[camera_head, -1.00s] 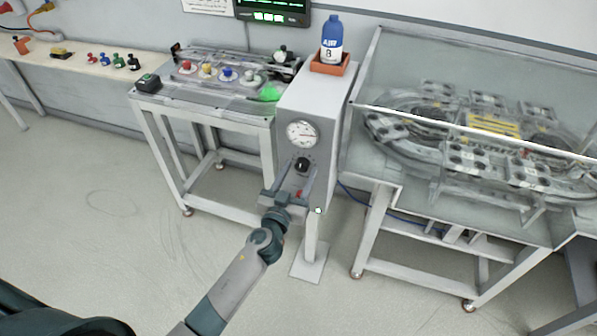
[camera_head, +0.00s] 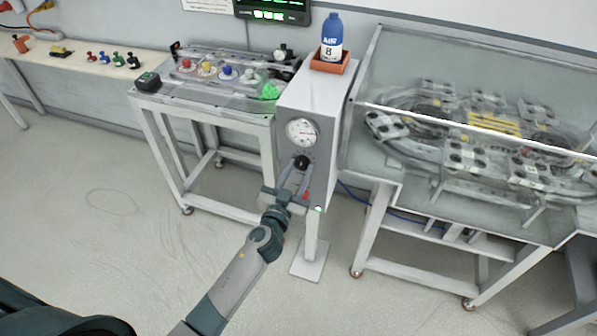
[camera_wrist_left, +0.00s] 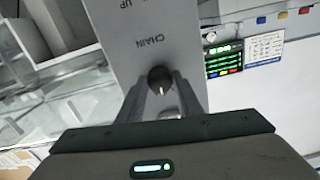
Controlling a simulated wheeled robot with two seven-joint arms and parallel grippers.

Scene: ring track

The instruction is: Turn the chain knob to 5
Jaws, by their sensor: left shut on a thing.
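The chain knob (camera_head: 302,161) is a black round knob on the front of the grey control box (camera_head: 318,98), below a white dial gauge (camera_head: 302,132). My left gripper (camera_head: 301,167) reaches up from below and is shut on the knob. In the left wrist view the dark knob (camera_wrist_left: 160,77) with a pale pointer mark sits between the finger ends, under the word CHAIN. The scale numbers around the knob are too small or hidden to read. My right gripper does not show.
A blue bottle (camera_head: 331,38) stands in an orange tray (camera_head: 331,65) on the box. A small red part (camera_head: 306,195) shows beside my left gripper. A table with colored knobs (camera_head: 228,73) stands left; a glass-covered ring track (camera_head: 480,135) stands right. The floor at left is clear.

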